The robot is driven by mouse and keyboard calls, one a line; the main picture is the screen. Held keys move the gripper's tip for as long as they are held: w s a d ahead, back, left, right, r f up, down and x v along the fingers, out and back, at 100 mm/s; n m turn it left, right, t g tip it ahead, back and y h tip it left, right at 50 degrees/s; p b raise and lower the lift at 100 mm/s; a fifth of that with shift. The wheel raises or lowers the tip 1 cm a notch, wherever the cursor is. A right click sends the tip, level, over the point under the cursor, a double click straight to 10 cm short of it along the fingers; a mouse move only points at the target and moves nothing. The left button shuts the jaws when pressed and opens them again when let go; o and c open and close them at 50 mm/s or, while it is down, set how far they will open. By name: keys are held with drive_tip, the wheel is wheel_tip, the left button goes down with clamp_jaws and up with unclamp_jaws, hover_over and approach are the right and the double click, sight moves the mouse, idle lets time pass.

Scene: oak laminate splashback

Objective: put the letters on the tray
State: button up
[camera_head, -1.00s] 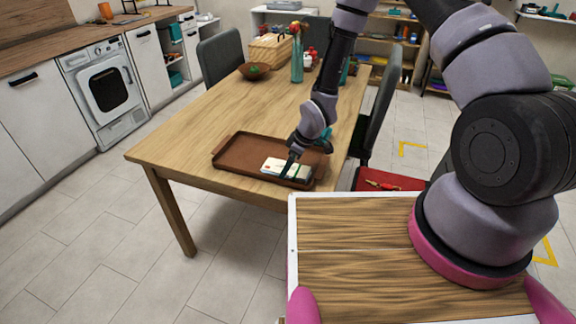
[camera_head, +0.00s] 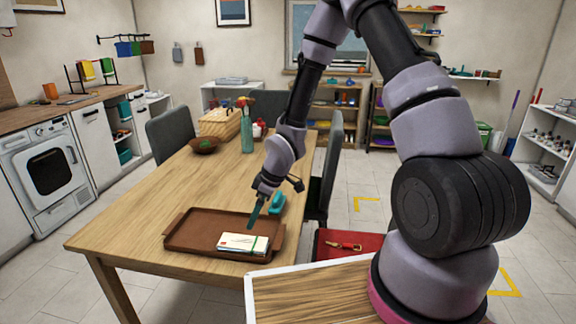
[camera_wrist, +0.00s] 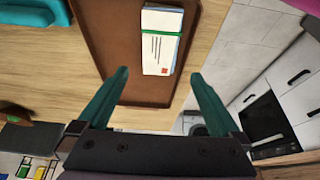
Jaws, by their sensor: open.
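The letters (camera_head: 240,243) are a white bundle with a green band and a red mark. They lie on the brown tray (camera_head: 190,232), near its front right part, on the wooden table. In the wrist view the letters (camera_wrist: 160,45) lie inside the tray (camera_wrist: 112,30), just beyond my fingertips. My gripper (camera_head: 254,216) is above the tray and the letters, apart from them. In the wrist view my gripper (camera_wrist: 165,85) is open, with nothing between its teal fingers.
A teal object (camera_head: 277,203) is on the table right of the tray. A bowl (camera_head: 205,145), a teal vase (camera_head: 247,138) and a basket (camera_head: 220,124) stand at the table's far end. Chairs flank the table. A red seat (camera_head: 345,245) is at its right. The table's middle is clear.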

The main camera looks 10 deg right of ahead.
drive_tip(key=w+d+r+m+t+h, duration=0.1)
drive_tip(key=d+r+m, duration=0.2)
drive_tip(key=d+r, duration=0.3)
drive_tip(key=d+r+m+t+h, duration=0.1)
drive_tip(key=d+r+m, duration=0.15)
drive_tip(key=r, duration=0.65)
drive_tip(key=w+d+r+m+t+h, duration=0.1)
drive_tip(key=d+r+m, duration=0.1)
drive_tip(key=d+r, duration=0.4)
drive_tip(key=s+d+r+m+t, duration=0.1)
drive_tip(key=s+d+r+m, duration=0.2)
drive_tip(key=s+r, duration=0.6)
drive_tip(key=s+d+r+m+t, duration=0.1)
drive_tip(key=s+d+r+m, duration=0.2)
drive_tip(key=s+r+m, duration=0.4)
wheel_tip(320, 180, up, 4)
drive_tip(key=shift+s+r+m+t+y, duration=0.2)
drive_tip(key=shift+s+m+t+y, duration=0.15)
drive_tip(key=shift+s, duration=0.5)
